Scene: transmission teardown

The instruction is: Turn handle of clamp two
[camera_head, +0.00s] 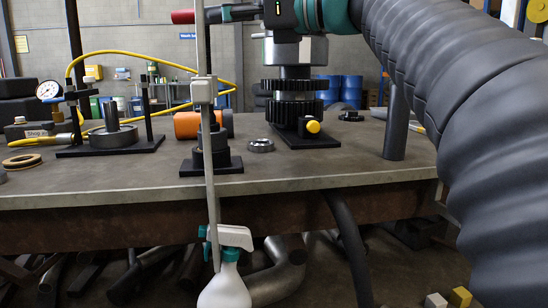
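My arm comes in from the upper right, and my gripper (222,14) is at the top edge, pointing left beside a thin grey upright bar. A short red cylinder (183,16), possibly a handle, shows just left of the bar. I cannot tell whether my fingers touch it or are open or shut. A dark gear stack (290,98) stands on a black base (300,138) with a yellow knob (313,126). A black stand (210,158) is left of it. No label shows which part is clamp two.
The workbench (270,184) carries a pressure gauge (48,90) with a yellow hose, an orange cylinder (190,125), and a loose metal ring (260,145). Pipes lie below.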

